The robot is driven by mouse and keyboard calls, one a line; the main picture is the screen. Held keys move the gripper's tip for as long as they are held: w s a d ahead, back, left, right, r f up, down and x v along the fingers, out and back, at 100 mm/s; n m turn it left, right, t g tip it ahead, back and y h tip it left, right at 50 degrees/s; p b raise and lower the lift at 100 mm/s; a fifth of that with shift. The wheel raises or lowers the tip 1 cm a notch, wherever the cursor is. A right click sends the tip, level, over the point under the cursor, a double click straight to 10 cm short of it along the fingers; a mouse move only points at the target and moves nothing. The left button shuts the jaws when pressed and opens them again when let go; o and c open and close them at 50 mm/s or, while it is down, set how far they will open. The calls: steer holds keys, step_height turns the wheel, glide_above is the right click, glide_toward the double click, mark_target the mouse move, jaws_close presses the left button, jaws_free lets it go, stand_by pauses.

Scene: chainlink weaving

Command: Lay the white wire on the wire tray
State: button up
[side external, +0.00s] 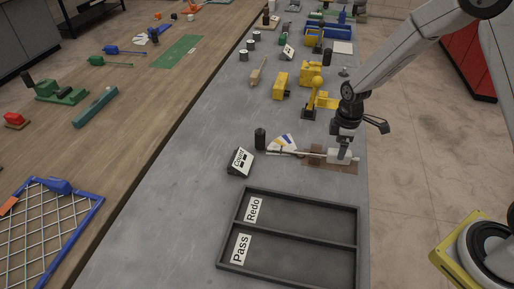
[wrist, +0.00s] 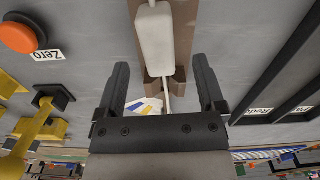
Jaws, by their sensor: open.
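The white wire shows in the side view as a thin pale rod (side external: 290,152) with a thick white block (side external: 341,158) at its right end. The wrist view shows its white block (wrist: 155,40) and thin rod (wrist: 167,92) running down from it. It lies along the brown wire tray (side external: 343,168), which also shows in the wrist view (wrist: 181,75); I cannot tell exactly where it touches. My gripper (side external: 347,146) is just above the white block. In the wrist view its open fingers (wrist: 161,64) stand apart on either side of the rod, clear of it.
A dark two-part tray (side external: 286,246) marked Redo and Pass lies in front. A black box with a white label (side external: 240,161) and a dark cylinder (side external: 260,139) stand to the left. Yellow devices (side external: 318,98) stand behind. Grey table is clear at front left.

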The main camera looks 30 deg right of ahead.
steer(key=shift+f, duration=2)
steer(key=shift+w, duration=0.1)
jaws_close()
